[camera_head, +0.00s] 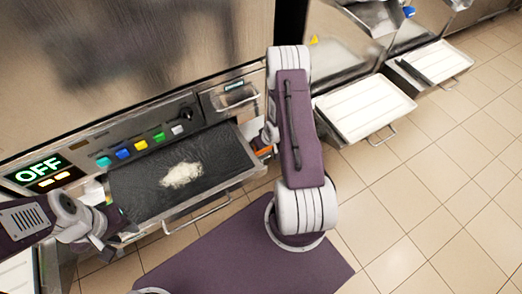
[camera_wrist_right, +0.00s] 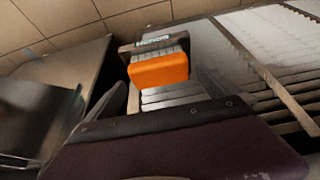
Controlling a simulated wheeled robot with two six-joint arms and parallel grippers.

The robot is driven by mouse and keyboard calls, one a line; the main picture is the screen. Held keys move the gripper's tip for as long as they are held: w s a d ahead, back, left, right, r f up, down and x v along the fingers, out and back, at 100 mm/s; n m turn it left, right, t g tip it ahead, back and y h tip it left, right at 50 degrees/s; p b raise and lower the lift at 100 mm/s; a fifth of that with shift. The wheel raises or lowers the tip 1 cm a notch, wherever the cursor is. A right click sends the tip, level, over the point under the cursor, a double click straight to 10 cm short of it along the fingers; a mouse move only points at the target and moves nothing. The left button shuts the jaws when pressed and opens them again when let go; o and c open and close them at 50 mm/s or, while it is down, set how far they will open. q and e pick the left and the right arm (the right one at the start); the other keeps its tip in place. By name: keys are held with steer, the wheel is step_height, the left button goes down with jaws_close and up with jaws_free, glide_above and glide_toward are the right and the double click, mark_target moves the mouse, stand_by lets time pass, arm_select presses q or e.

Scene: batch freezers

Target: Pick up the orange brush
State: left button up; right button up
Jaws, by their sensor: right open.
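The orange brush (camera_wrist_right: 158,71) shows in the right wrist view as an orange block with a pale, lettered part behind it. My right gripper (camera_wrist_right: 160,83) is open, its fingers apart on either side of the brush in the picture; I cannot tell whether they touch it. In the head view a small orange patch of the brush (camera_head: 263,150) shows beside my right arm, which hides most of it and the right gripper. My left gripper (camera_head: 116,221) is at the left end of the black tray (camera_head: 222,142); its jaws are too small to read.
A whitish pile (camera_head: 181,175) lies on the black tray. White trays (camera_head: 365,108) stand at right. Tiled floor (camera_head: 430,200) is clear at the lower right.

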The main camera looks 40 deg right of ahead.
steer(key=shift+x, duration=1.05)
steer(key=shift+r, duration=0.1)
steer(key=c, duration=1.3)
steer(key=shift+o, duration=0.2)
steer(key=shift+r, duration=0.15)
